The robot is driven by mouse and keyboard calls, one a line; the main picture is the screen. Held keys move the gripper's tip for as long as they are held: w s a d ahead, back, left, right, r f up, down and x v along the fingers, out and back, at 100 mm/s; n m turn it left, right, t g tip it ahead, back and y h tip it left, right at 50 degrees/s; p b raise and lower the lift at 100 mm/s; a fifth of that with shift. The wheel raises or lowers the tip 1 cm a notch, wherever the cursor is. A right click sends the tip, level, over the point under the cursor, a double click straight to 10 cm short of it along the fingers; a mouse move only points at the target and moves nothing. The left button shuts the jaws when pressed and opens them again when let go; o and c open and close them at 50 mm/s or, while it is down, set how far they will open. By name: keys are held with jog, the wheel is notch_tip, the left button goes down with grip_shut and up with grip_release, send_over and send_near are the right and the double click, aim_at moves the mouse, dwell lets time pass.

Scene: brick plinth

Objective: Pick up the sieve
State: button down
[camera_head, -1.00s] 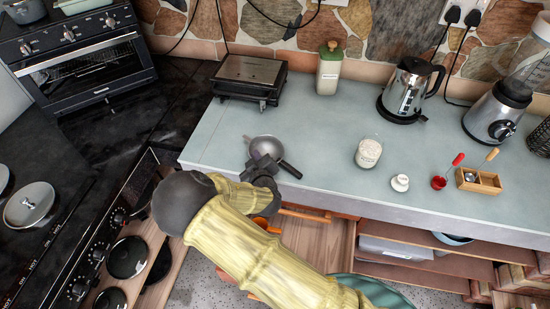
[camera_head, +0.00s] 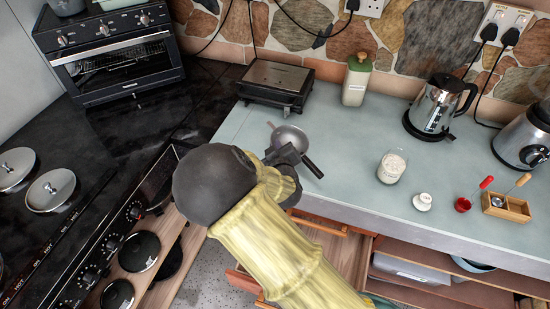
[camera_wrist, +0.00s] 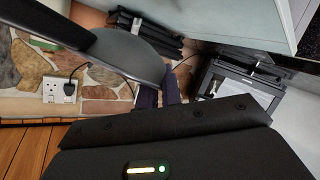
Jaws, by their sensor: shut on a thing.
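The sieve is a grey round bowl (camera_head: 289,137) with a black handle (camera_head: 312,166) pointing down right in the head view. It is over the front left part of the pale counter (camera_head: 345,180). My gripper (camera_head: 284,155) is shut on the sieve near where the bowl and handle meet. In the wrist view the sieve (camera_wrist: 132,55) shows large and dark, tilted in the picture, beside my gripper's fingers (camera_wrist: 159,95). The fingers hide part of the sieve. I cannot tell for certain how far its bowl is above the counter.
A black grill (camera_head: 277,84) and a green-lidded jar (camera_head: 356,80) stand behind. A kettle (camera_head: 436,105), a glass jar (camera_head: 392,166), a small white pot (camera_head: 422,201) and a wooden box (camera_head: 506,207) stand to the right. An open drawer (camera_head: 335,250) lies below the counter edge.

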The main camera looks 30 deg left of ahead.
jog(key=shift+r, duration=1.15)
jog(key=shift+a, duration=0.1)
